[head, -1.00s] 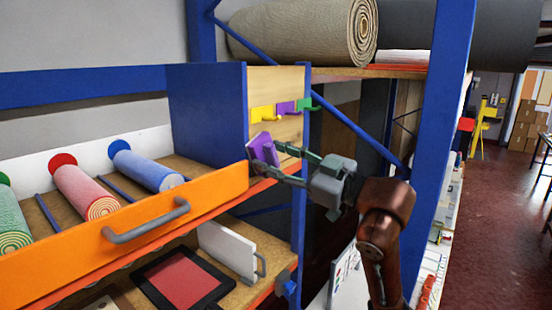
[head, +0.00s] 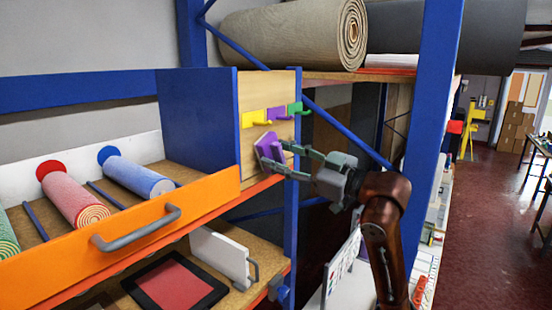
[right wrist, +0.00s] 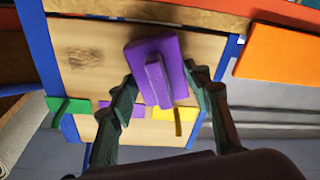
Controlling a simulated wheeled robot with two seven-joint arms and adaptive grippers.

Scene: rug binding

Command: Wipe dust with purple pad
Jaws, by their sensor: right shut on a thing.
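A purple pad (head: 267,148) with a raised handle is held by its handle in my right gripper (head: 284,157), which is shut on it. The pad is in front of the pale wooden end panel (head: 282,88) of the blue-sided shelf unit; I cannot tell whether it touches the panel. In the right wrist view the pad (right wrist: 168,48) sits between the fingers (right wrist: 160,82). A dark, smudged dust patch (right wrist: 90,58) shows on the panel to the left of the pad there. My left gripper is not in view.
Yellow (head: 253,119), purple (head: 277,114) and green (head: 294,108) handled pieces are on the panel above the held pad. An orange drawer front (head: 150,226) with a grey handle lies to the left, with rolled rugs behind it. A blue post (head: 432,130) stands right of the arm.

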